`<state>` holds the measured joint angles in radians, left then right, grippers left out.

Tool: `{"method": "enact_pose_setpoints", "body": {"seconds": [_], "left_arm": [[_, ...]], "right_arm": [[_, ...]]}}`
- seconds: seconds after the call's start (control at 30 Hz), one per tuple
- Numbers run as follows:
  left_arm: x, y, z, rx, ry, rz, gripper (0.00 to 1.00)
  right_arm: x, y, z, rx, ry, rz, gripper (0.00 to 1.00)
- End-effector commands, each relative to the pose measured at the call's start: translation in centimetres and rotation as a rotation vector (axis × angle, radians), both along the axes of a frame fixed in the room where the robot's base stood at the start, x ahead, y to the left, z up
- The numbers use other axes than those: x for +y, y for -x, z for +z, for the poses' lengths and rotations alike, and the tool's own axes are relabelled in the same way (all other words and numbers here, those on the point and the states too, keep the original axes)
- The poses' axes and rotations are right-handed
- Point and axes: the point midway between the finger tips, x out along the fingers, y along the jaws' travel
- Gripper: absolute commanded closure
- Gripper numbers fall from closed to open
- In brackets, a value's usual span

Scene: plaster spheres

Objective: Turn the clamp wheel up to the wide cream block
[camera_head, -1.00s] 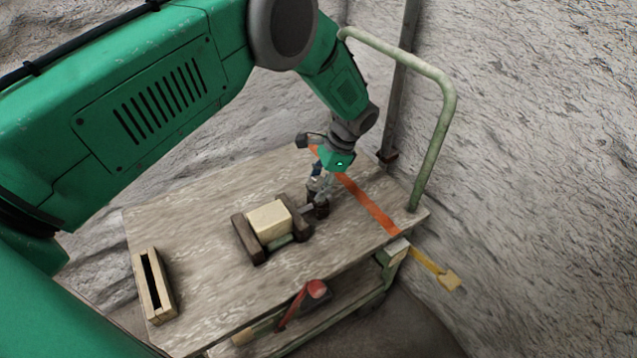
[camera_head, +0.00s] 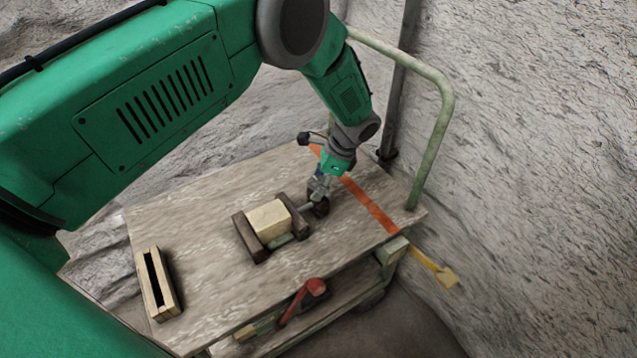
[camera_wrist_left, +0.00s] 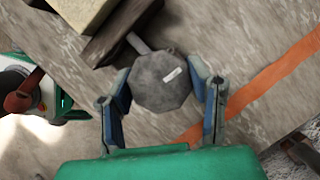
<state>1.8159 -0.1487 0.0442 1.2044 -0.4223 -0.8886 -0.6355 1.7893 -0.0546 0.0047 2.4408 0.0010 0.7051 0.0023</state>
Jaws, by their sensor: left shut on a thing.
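The cream block (camera_head: 269,221) lies between the two dark jaws of the clamp (camera_head: 249,240) on the cart top. I cannot tell whether both jaws touch it. The clamp wheel (camera_wrist_left: 162,82) is a dark grey, many-sided knob with a pale mark, on a metal rod running to the near jaw (camera_wrist_left: 122,28). My left gripper (camera_wrist_left: 163,86) is shut on the wheel, one blue-grey finger on each side. In the head view the left gripper (camera_head: 319,190) comes down on the wheel at the clamp's right end. My right gripper is not in view.
A slotted wooden piece (camera_head: 158,284) sits at the cart top's left edge. An orange stripe (camera_head: 370,204) crosses the top right of the clamp. A green rail (camera_head: 440,130) stands at the right edge. A red-handled tool (camera_head: 303,297) is at the front, lower down.

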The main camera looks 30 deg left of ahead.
Motion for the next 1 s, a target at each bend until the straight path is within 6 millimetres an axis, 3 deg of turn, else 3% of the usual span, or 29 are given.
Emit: {"method": "enact_pose_setpoints", "body": {"seconds": [1.0], "left_arm": [[-0.01,-0.45,0.25,-0.012,0.001,-0.118,0.83]], "right_arm": [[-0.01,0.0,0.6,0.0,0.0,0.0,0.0]]}}
